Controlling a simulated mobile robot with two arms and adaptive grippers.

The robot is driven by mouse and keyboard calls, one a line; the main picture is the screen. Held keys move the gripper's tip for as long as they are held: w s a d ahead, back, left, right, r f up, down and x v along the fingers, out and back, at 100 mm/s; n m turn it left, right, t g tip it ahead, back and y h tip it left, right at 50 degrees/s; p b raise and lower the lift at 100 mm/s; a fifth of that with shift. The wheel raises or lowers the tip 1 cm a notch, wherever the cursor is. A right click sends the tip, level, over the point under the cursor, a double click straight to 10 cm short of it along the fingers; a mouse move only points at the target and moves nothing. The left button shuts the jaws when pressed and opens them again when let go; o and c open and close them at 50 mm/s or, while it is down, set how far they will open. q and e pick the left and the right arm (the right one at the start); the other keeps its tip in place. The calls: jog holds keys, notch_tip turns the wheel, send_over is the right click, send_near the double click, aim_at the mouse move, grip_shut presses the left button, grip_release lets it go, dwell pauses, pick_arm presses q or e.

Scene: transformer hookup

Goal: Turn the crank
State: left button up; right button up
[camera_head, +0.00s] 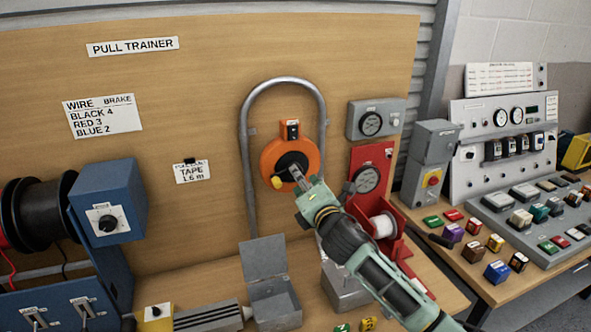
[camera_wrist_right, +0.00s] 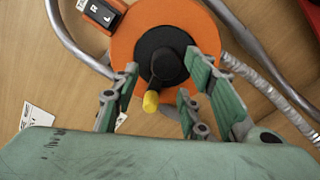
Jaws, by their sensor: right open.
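The crank is a black hub and arm (camera_wrist_right: 160,52) with a yellow knob (camera_wrist_right: 151,101), on the face of an orange round reel (camera_head: 270,155). The reel is mounted on the upright wooden board inside a grey bent pipe. In the head view the yellow knob (camera_head: 277,183) is at the reel's lower left. My right gripper (camera_head: 298,177) is in front of the reel, its fingertips hiding part of the hub. In the right wrist view the right gripper (camera_wrist_right: 162,68) is open, with its fingers on either side of the hub and knob; contact cannot be told. My left gripper is not in view.
A small switch box marked R and L (camera_wrist_right: 102,14) sits at the reel's edge. The grey pipe (camera_head: 245,140) arches around the reel. A red stand with a white spool (camera_head: 384,226) is close by my right arm. Grey boxes (camera_head: 270,285) stand on the bench below.

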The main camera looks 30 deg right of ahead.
aim_at(288, 176)
jog(key=shift+p+x, duration=0.6)
jog(key=shift+x, duration=1.9)
jog(key=shift+w+f, duration=0.1)
jog(key=shift+c, duration=0.2)
grip_shut()
